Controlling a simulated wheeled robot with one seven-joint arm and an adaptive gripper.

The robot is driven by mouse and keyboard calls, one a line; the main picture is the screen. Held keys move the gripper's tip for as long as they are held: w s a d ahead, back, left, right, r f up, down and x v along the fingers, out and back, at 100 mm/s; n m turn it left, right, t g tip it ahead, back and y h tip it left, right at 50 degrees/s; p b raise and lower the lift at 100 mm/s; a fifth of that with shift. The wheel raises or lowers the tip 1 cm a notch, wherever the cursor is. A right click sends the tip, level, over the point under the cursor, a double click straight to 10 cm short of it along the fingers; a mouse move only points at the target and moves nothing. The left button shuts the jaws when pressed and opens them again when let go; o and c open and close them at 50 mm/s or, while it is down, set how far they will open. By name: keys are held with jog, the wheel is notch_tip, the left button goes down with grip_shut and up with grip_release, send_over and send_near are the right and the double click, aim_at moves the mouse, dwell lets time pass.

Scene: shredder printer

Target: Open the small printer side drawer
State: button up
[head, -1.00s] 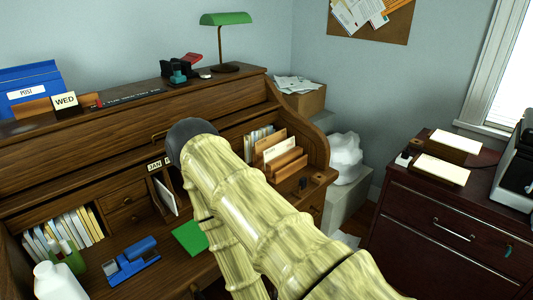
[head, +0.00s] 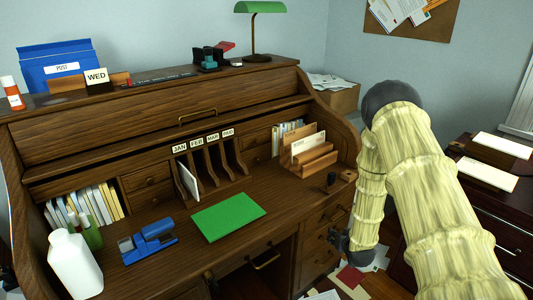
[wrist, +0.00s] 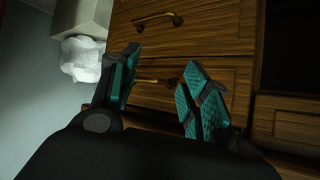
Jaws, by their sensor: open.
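Wooden drawers with brass handles form the right pedestal of the roll-top desk; the upper drawer (head: 330,214) shows left of my arm in the head view. In the wrist view, one drawer front (wrist: 200,35) has a brass handle (wrist: 157,18) beyond my fingertips, and another brass handle (wrist: 158,81) shows between the fingers. Both drawers look shut. My gripper (wrist: 160,62) is open and empty, with teal finger pads, in front of these drawers. It also shows small and dark in the head view (head: 342,242). Which drawer the task names, I cannot tell. No printer is in view.
A dark red cabinet (head: 490,215) with drawers stands at the right, partly behind my arm. A green sheet (head: 228,216), blue tape dispenser (head: 147,242) and white bottle (head: 74,263) lie or stand on the desk. A white crumpled bag (wrist: 83,55) sits left of the drawers.

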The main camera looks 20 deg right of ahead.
jog(key=w+d+r+t+h+b, duration=0.1)
jog(key=w+d+r+t, duration=0.2)
jog(key=d, duration=0.4)
jog(key=w+d+r+m+h+b, duration=0.1)
jog(key=w+d+r, duration=0.3)
jog(key=d+r, duration=0.2)
jog(key=w+d+r+t+h+b, duration=0.1)
jog(key=w+d+r+t+b, duration=0.2)
jog(key=d, duration=0.4)
jog(key=w+a+r+n+t+y+b, duration=0.1)
jog(key=w+a+r+n, duration=0.15)
jog(key=w+r, duration=0.35)
jog(key=w+a+r+n+y+b, duration=0.1)
jog(key=w+a+r+y, duration=0.1)
jog(key=w+a+r, duration=0.35)
jog(key=w+a+r+n+t+y+b, duration=0.1)
jog(key=w+a+r, duration=0.15)
jog(key=r, duration=0.55)
jog(key=n+g+y+b, duration=0.1)
jog(key=n+g+y, duration=0.1)
jog(key=n+y, duration=0.5)
send_near(260, 142)
jog(key=shift+m+y, duration=0.8)
jog(key=shift+m, duration=0.05)
jog(key=x, duration=0.8)
jog(key=shift+w+d+f+b, duration=0.25)
jog(key=shift+w+b, duration=0.05)
jog(key=shift+c, duration=0.4)
